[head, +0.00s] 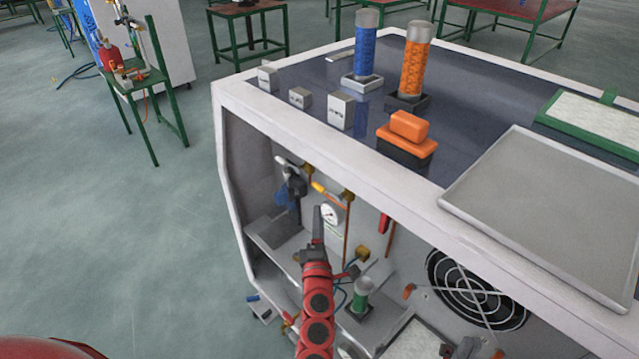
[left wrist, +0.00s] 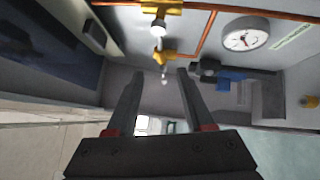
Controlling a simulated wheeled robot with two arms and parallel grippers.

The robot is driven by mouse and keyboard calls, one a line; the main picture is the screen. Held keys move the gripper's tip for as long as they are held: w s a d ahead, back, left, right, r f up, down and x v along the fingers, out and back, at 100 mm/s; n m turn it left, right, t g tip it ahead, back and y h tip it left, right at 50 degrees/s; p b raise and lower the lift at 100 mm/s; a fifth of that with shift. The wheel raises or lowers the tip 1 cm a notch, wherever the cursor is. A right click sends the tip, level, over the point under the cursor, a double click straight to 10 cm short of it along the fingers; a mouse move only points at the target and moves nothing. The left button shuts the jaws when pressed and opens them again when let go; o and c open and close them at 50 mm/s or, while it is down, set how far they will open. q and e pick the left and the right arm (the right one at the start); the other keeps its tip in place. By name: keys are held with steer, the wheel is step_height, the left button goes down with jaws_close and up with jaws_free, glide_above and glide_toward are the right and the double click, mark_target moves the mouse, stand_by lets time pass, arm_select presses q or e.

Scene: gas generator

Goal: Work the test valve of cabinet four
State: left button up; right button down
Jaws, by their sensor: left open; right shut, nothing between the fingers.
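The open cabinet (head: 232,190) holds pipes and valves, and no number on it is legible. Inside are a round white gauge (head: 331,214), a yellow-handled fitting (head: 322,189) and a dark and blue valve part (head: 290,192). I cannot tell which part is the test valve. My left gripper (head: 318,222) reaches into the cabinet, in front of the gauge. In the left wrist view its two fingers (left wrist: 158,85) are apart with nothing held. Beyond them hang yellow brass fittings (left wrist: 165,57) on a copper pipe; the gauge (left wrist: 245,35) and a blue part (left wrist: 232,77) are at right. My right gripper is not visible.
The cabinet top carries a blue cylinder (head: 365,50), an orange cylinder (head: 413,62), an orange block (head: 408,128) and a grey tray (head: 555,215).

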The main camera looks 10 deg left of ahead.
mark_target(319, 186)
arm_select(q)
steer(key=x, duration=1.1)
jaws_close()
stand_by(1.1)
